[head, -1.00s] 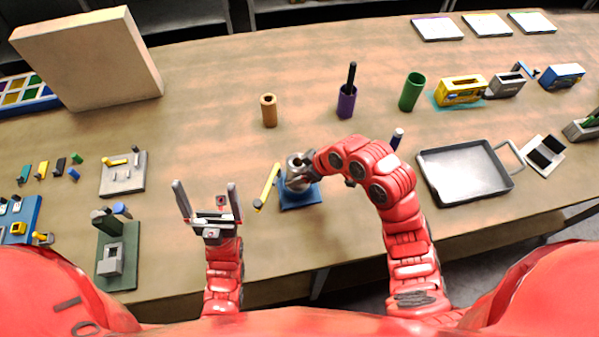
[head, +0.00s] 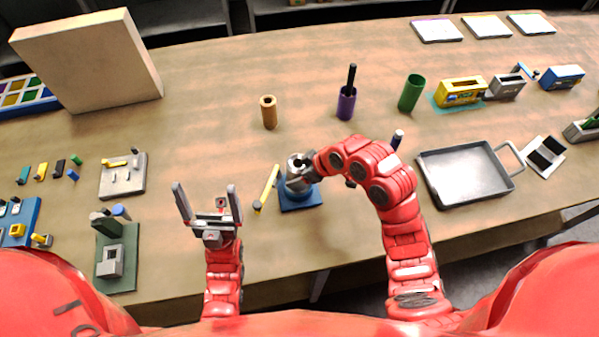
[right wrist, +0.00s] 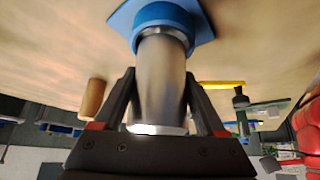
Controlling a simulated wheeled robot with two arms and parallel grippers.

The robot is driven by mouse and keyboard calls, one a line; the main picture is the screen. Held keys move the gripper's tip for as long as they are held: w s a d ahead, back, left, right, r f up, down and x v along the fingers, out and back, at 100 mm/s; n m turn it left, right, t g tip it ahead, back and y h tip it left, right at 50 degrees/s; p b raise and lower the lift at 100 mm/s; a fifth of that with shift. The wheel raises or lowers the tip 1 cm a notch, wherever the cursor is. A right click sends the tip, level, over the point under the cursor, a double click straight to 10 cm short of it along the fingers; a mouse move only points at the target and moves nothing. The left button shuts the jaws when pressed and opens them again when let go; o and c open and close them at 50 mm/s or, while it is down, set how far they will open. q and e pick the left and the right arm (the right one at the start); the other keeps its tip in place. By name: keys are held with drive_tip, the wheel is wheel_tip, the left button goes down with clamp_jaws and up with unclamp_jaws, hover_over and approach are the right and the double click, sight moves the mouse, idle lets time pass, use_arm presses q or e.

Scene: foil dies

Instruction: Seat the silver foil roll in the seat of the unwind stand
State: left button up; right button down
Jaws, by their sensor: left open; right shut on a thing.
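The silver foil roll (right wrist: 162,85) is between the fingers of my right gripper (right wrist: 160,118), which is shut on it. In the head view, the roll (head: 297,163) is upright over the blue unwind stand (head: 301,202), with my right gripper (head: 308,176) coming from the right. In the right wrist view, the roll's far end meets the round blue collar of the stand (right wrist: 163,14). I cannot tell how deep it sits, since the collar's inside is hidden. My left gripper (head: 210,205) is open and empty, left of the stand.
A yellow bar (head: 267,187) with a dark end is close to the stand's left. A brown cylinder (head: 269,112) and a purple cup (head: 346,103) stand behind. A grey tray (head: 464,200) lies right of my right arm. A green fixture (head: 130,262) is at left.

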drive_tip(key=shift+b, duration=0.45)
idle(1.0)
drive_tip(key=shift+f+b, duration=1.15)
drive_tip(key=shift+f, duration=0.1)
drive_tip(key=shift+s+f+b, duration=0.15)
drive_tip(key=shift+f+b, duration=0.05)
drive_tip(key=shift+b, duration=0.1)
